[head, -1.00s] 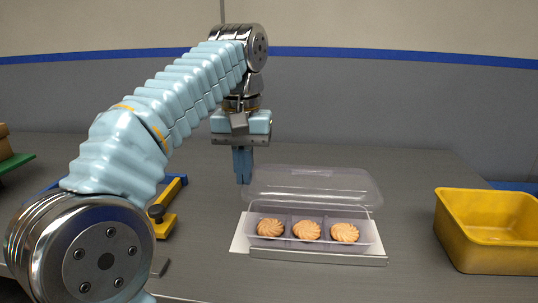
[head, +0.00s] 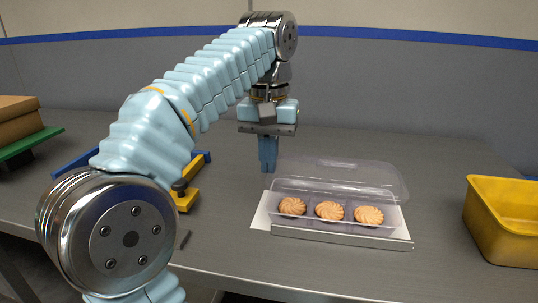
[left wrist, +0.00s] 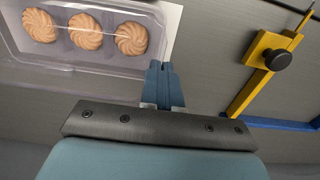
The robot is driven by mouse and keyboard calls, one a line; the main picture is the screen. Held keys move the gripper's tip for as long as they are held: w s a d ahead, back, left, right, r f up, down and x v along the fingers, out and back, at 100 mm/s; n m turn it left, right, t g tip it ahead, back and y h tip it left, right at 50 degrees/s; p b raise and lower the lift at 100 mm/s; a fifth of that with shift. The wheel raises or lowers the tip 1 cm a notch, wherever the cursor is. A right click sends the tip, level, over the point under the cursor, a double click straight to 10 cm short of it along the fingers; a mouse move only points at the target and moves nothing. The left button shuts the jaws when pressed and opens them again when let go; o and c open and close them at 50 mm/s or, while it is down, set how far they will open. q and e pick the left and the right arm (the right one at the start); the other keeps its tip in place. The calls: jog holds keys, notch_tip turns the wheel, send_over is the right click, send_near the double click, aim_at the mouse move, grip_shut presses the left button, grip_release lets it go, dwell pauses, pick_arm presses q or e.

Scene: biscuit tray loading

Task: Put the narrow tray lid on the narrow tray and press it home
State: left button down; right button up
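The clear narrow tray lid (head: 345,173) is above and slightly behind the narrow tray (head: 387,235) in the head view, apparently raised off it. The tray holds a row of three biscuits. My left gripper (head: 268,168) points down at the lid's back left corner, with its fingers close together on the lid's edge. In the left wrist view, the fingers (left wrist: 163,75) meet the clear lid's edge (left wrist: 80,68), and biscuits show through the plastic. The exact grip contact is small and hard to see. My right gripper is out of view.
The tray stands on a white base plate (head: 262,213). A yellow and blue fixture with a black knob (head: 188,194) is to the left. A yellow bin (head: 500,222) is at the right. Brown boxes (head: 15,120) on a green board are at far left. The table behind the tray is clear.

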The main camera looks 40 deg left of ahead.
pick_arm(q)
jog(key=shift+f+b, duration=1.15)
jog(key=shift+f, duration=0.85)
jog(key=shift+f, duration=0.55)
jog(key=c, duration=1.8)
grip_release()
